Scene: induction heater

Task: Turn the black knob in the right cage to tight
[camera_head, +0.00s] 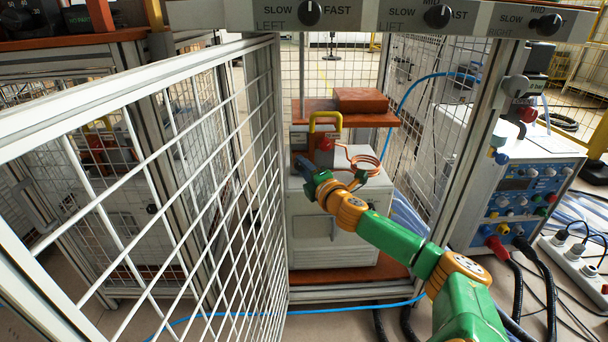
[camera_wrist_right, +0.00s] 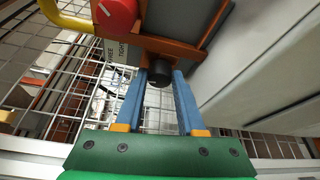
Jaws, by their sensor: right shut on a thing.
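The black knob (camera_wrist_right: 159,76) sits under the brown block in the right wrist view, beside a label plate (camera_wrist_right: 116,50) with the words FREE and TIGHT. My right gripper (camera_wrist_right: 161,80) has its two blue fingers on either side of the knob and is shut on it. In the head view my right gripper (camera_head: 303,166) reaches into the open cage at the left face of the block (camera_head: 325,159) on the white heater box (camera_head: 352,230). The knob cannot be made out there. My left gripper is out of view.
A yellow handle (camera_head: 325,116) and red knob (camera_head: 326,144) top the block, with a copper coil (camera_head: 360,158) to its right. The open mesh door (camera_head: 215,190) stands close on the left. A power unit (camera_head: 518,190) with cables stands right.

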